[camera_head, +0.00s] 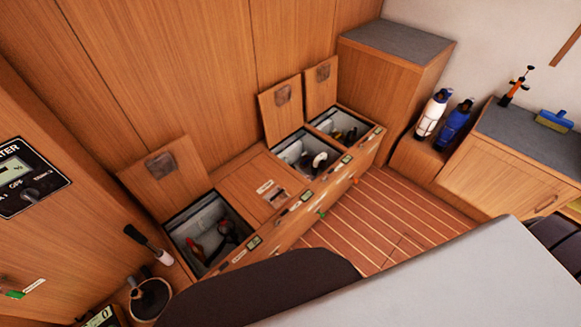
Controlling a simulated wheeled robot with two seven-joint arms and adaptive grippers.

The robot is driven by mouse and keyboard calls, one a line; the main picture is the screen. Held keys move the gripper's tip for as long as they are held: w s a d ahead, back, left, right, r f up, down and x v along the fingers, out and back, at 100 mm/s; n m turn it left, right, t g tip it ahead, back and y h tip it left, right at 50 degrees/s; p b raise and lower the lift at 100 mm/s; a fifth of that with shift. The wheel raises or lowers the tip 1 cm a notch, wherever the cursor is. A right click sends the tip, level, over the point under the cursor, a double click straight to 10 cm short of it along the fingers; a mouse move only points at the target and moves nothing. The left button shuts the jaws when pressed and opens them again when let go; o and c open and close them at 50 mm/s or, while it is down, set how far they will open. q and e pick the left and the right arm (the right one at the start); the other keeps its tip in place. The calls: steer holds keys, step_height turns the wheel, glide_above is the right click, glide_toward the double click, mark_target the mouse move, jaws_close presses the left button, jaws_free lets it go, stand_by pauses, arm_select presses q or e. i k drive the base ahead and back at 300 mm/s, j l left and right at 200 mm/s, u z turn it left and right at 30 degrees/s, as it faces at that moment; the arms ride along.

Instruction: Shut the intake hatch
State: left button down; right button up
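A wooden bench with a row of hatches runs along the wall. Its left hatch lid (158,192) stands open, leaning back above a compartment holding dark and red fittings. The second hatch lid (245,183) is shut flat. The third lid (272,122) and the fourth lid (320,97) stand open above compartments with pipes and valves inside. Small green and white labels (254,243) line the bench's front edge; they are too small to read, so I cannot tell which hatch is the intake. Neither of my grippers is in view.
A white bottle (432,115) and a blue bottle (454,126) stand on a low ledge at right. A wooden cabinet (510,178) carries a blue brush (554,121). The striped floor (375,215) before the bench is clear. A panel (25,178) is at left.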

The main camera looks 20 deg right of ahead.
mark_target(169, 179)
steer(key=i+l, duration=0.1)
steer(key=l, duration=0.35)
steer(key=i+l, duration=0.15)
steer(key=l, duration=0.25)
steer(key=i+l+z, duration=0.1)
steer(key=l, duration=0.35)
steer(key=i+l, duration=0.15)
steer(key=l, duration=0.3)
